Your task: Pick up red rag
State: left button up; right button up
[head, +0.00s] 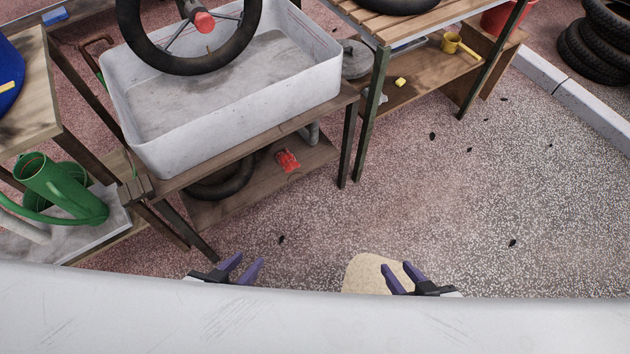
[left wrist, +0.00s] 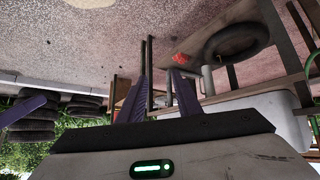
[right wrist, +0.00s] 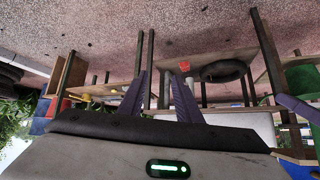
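A small red rag (head: 288,161) lies crumpled on the lower wooden shelf (head: 240,190) of the bench that carries the white basin. It also shows in the left wrist view (left wrist: 180,58) and the right wrist view (right wrist: 184,66), both of which appear upside down. My left gripper (head: 245,268) is open and empty, low in the head view, nearer to me than the shelf. My right gripper (head: 401,275) is open and empty, further right. Both grippers are well apart from the rag.
A white basin (head: 225,118) with a wheel (head: 190,62) stands above the rag. A dark tyre (head: 222,185) lies left of the rag on the shelf. Bench legs (head: 345,145) stand to its right. A green watering can (head: 60,190) is at the left. Speckled floor (head: 440,190) is mostly clear.

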aim_at(286, 160)
jog(key=u, duration=0.45)
jog(key=k, duration=0.4)
jog(key=z, duration=1.8)
jog(key=i, duration=1.55)
jog(key=u, duration=1.4)
jog(key=i, duration=0.75)
jog(key=u, duration=0.75)
